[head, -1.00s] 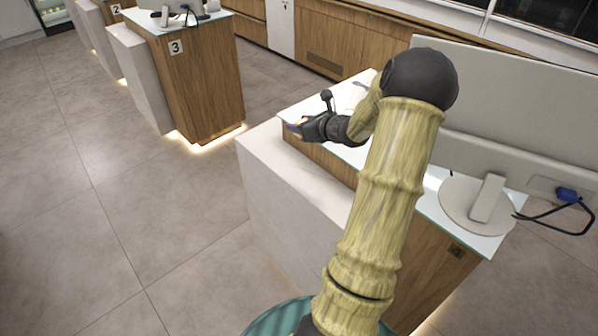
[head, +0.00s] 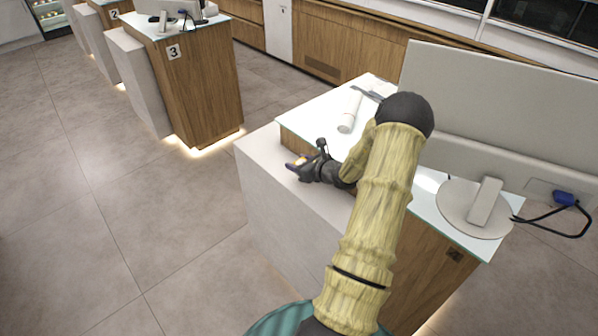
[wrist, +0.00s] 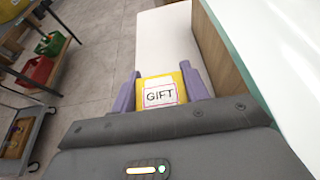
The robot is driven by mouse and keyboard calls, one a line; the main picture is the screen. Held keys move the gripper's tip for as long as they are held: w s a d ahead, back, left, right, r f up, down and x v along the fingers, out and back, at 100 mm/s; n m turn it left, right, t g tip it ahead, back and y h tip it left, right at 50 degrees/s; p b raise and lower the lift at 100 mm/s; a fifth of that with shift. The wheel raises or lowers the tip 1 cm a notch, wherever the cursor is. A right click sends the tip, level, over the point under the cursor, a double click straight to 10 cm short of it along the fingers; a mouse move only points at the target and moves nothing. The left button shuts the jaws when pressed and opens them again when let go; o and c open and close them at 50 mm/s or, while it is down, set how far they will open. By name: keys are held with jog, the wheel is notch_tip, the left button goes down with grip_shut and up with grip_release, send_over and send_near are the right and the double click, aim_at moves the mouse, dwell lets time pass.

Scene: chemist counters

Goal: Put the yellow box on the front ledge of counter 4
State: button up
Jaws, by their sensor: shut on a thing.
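The yellow box (wrist: 152,82) has a white label reading GIFT and sits between the two purple fingers of my gripper (wrist: 161,86) in the wrist view. The ledge is white, lower than the counter top, and also shows beyond the box in the wrist view (wrist: 165,40). I cannot tell whether the box touches the ledge.
Counter 3 (head: 205,85) is farther back left. The wrist view shows a grey cart (wrist: 22,135) at left. The ledge looks otherwise bare.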

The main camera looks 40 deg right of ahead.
jog(key=shift+f, duration=2)
jog(key=shift+f, duration=0.1)
jog(key=o, duration=1.1)
jog(key=shift+s, duration=0.1)
jog(key=b+v, duration=0.1)
jog(key=v, duration=1.1)
jog(key=shift+b, duration=0.35)
